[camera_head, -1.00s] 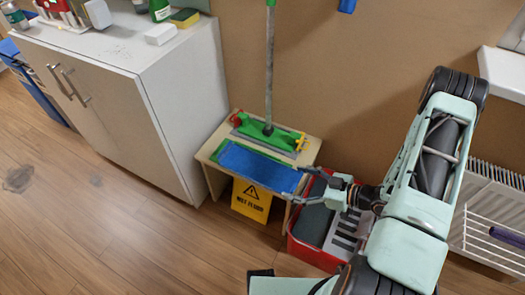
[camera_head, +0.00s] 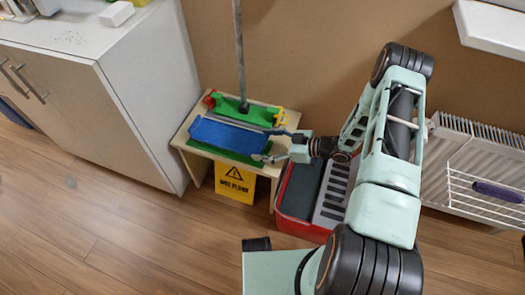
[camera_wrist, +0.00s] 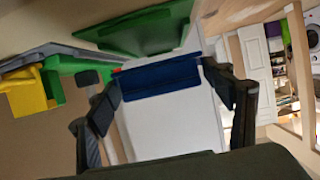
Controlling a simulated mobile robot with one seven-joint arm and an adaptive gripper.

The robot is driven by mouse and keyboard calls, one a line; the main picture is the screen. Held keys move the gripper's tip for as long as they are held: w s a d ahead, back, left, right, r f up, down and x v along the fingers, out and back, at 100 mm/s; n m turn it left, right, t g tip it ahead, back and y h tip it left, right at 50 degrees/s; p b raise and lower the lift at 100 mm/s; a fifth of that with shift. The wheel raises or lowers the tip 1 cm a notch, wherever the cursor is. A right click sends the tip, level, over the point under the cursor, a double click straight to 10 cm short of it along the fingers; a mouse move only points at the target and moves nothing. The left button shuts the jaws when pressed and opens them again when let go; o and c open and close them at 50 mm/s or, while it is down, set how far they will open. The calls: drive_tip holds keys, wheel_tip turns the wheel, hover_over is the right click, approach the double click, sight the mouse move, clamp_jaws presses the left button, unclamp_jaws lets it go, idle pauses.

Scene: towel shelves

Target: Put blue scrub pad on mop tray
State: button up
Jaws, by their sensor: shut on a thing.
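The blue scrub pad (camera_head: 228,135) is a flat blue rectangle over the small wooden stand, with green showing behind and in front of it. My gripper (camera_head: 268,146) reaches in from the right and is shut on the pad's right end. In the wrist view the pad (camera_wrist: 160,78) sits between the two fingertips, with a green plate beyond it. The mop tray seems to be the green piece (camera_head: 213,154) on the stand, partly hidden under the pad. I cannot tell whether the pad touches it or hangs just above.
A mop pole (camera_head: 239,50) rises behind the stand. A yellow wet-floor sign (camera_head: 235,183) is at the stand's front. A red crate (camera_head: 300,226) stands right of it, a white cabinet (camera_head: 120,110) left. A radiator (camera_head: 465,155) is at the right wall. The front floor is clear.

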drive_tip(key=shift+w+a+f, duration=0.1)
drive_tip(key=shift+w+f, duration=0.3)
drive_tip(key=shift+f, duration=0.15)
drive_tip(key=f, duration=0.2)
drive_tip(key=f+b, duration=0.1)
drive_tip(key=shift+w+f, duration=0.25)
drive_tip(key=shift+f, duration=0.05)
drive_tip(key=shift+r, duration=0.1)
drive_tip(key=o, duration=1.1)
drive_tip(key=shift+o, duration=0.2)
drive_tip(key=p+v, duration=0.1)
drive_tip(key=v, duration=1.1)
drive_tip(key=shift+p, duration=0.4)
